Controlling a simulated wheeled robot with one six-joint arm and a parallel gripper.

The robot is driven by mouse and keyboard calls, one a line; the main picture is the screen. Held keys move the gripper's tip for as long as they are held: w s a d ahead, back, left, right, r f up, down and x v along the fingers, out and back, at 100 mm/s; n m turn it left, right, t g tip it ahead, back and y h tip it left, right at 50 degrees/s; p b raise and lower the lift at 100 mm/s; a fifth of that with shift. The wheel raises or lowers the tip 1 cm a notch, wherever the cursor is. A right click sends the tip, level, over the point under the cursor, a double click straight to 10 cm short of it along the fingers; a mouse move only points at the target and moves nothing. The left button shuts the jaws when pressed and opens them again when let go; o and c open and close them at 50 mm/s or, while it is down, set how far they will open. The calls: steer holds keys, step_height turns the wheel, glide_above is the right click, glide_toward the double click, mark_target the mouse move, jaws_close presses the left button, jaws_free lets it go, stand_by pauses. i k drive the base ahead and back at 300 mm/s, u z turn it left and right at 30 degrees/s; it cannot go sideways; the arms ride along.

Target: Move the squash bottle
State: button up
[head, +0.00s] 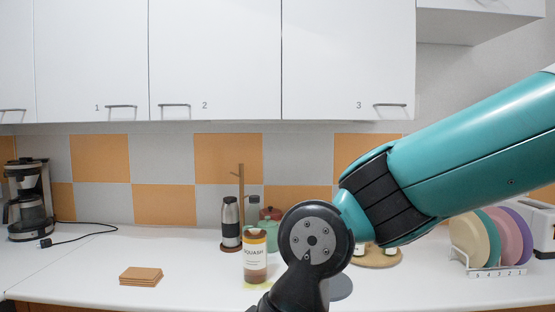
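The squash bottle (256,268) stands upright on the white counter (190,262) in the head view, left of my arm's dark wrist joint. It has a pale label reading "SQUASH", an orange band above and brownish contents low down. A yellow-green patch shows at its base, partly hidden. My arm reaches in from the right and bends down in front of the counter, close to the bottle in the picture. Its lower end leaves the bottom edge of the frame. My gripper's fingers are not visible, and nothing shows whether they touch anything.
A steel flask (230,220) and wooden pole (241,180) stand behind the bottle. Cork squares (141,276) lie left, before a coffee maker (31,212). A plate rack (486,268) and toaster (545,232) stand right. Free counter lies between cork and bottle.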

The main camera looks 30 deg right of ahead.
mark_target(254, 222)
steer(key=z, duration=0.3)
steer(key=i, duration=1.15)
steer(key=z, duration=0.25)
